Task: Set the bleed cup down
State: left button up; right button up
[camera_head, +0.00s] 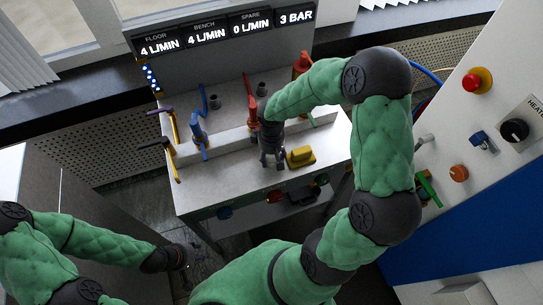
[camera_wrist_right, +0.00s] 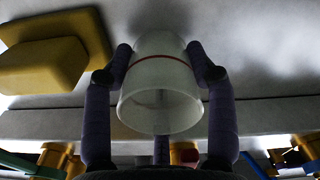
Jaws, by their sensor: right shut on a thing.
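The bleed cup (camera_wrist_right: 158,88) is a translucent white cup with a thin red line around it. In the right wrist view it sits between the dark fingers of my right gripper (camera_wrist_right: 160,72), which is shut on it. In the head view my right gripper (camera_head: 272,162) points down over the front part of the grey bench (camera_head: 235,182); the cup is hidden there. I cannot tell whether the cup touches the bench top. My left gripper (camera_head: 190,256) is low at the left, away from the bench, too small and dark to read.
A yellow block (camera_head: 300,157) lies close to the right of my right gripper. Behind stand blue (camera_head: 198,131) and red (camera_head: 252,112) valves on a raised ledge. A display panel (camera_head: 225,35) stands at the back. A white cabinet (camera_head: 480,130) with knobs is at right.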

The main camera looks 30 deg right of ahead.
jog(key=shift+f, duration=0.15)
jog(key=o, duration=1.2)
